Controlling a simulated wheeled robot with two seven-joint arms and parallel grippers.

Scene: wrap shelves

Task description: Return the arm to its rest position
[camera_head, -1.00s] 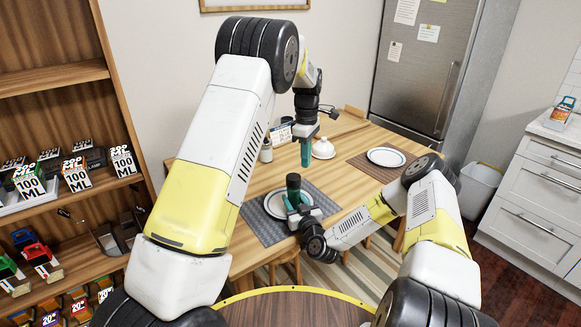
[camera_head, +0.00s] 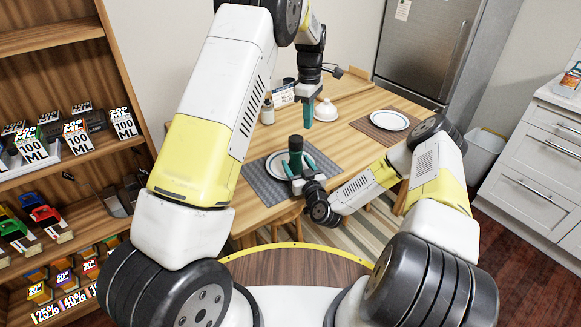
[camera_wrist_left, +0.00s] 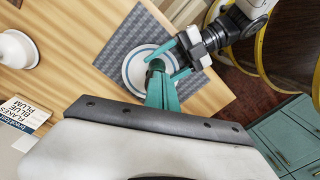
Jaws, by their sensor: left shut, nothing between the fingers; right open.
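My left gripper (camera_head: 308,113) hangs over the table with its teal fingers shut and empty. In the left wrist view its fingers (camera_wrist_left: 161,92) point towards the plate. My right gripper (camera_head: 298,170) is low over the near plate (camera_head: 279,165), its fingers open and on either side of a dark green bottle (camera_head: 296,146). The bottle stands upright at the plate. Whether the fingers touch it, I cannot tell. The bottle's top (camera_wrist_left: 156,65) shows partly in the left wrist view, just beyond my left fingertips.
Shelves (camera_head: 75,165) with boxes stand left, a fridge (camera_head: 425,55) behind, drawers (camera_head: 535,150) right.

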